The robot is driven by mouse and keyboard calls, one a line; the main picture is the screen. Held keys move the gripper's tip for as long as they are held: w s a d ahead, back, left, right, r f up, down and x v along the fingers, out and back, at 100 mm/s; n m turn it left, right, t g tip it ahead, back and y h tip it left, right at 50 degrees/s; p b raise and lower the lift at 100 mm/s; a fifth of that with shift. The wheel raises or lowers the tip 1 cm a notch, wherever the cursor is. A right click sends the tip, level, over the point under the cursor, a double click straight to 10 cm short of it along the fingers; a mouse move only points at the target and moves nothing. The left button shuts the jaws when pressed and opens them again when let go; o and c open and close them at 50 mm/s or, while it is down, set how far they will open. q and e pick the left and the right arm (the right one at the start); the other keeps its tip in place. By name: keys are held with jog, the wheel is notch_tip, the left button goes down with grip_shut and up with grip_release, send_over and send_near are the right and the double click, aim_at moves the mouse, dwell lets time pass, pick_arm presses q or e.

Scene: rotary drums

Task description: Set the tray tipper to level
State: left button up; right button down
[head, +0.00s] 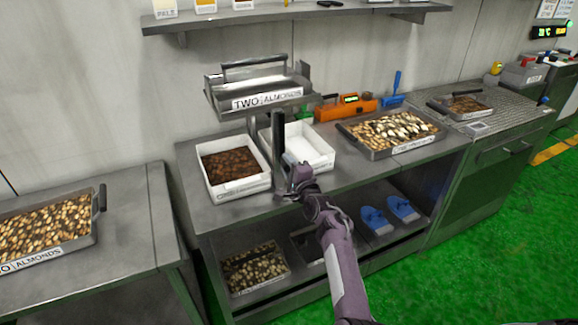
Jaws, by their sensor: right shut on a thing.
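The tray tipper (308,99) stands on the middle bench and carries a grey metal tray (218,99) labelled TWO ALMONDS. The tray looks close to level, though its exact tilt is hard to tell; its visible inside looks empty. A dark upright lever (278,135) stands in front of the tipper, between two white bins. My right gripper (291,172) is low at this lever and shut, seemingly on the lever; the fingers are small and partly hidden by my wrist. My left gripper is out of view.
The left white bin (210,190) holds dark brown pieces; the right white bin (322,158) looks empty. An orange device (340,109) and a nut tray (375,151) stand to the right. A shelf (300,14) hangs above. Another nut tray (85,240) is at left.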

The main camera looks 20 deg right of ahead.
jog(key=shift+a+f, duration=0.1)
jog(key=shift+f, duration=0.1)
jog(key=c, duration=1.1)
grip_release()
jog(key=shift+o, duration=0.5)
jog(key=shift+r, duration=0.1)
jog(key=shift+r, duration=0.1)
jog(key=shift+s+r+p, duration=0.1)
jog(key=shift+s+p, duration=0.15)
jog(key=shift+p, duration=0.2)
jog(key=s+p, duration=0.6)
jog(key=s, duration=0.1)
jog(key=shift+s+f, duration=0.15)
jog(key=shift+f, duration=0.05)
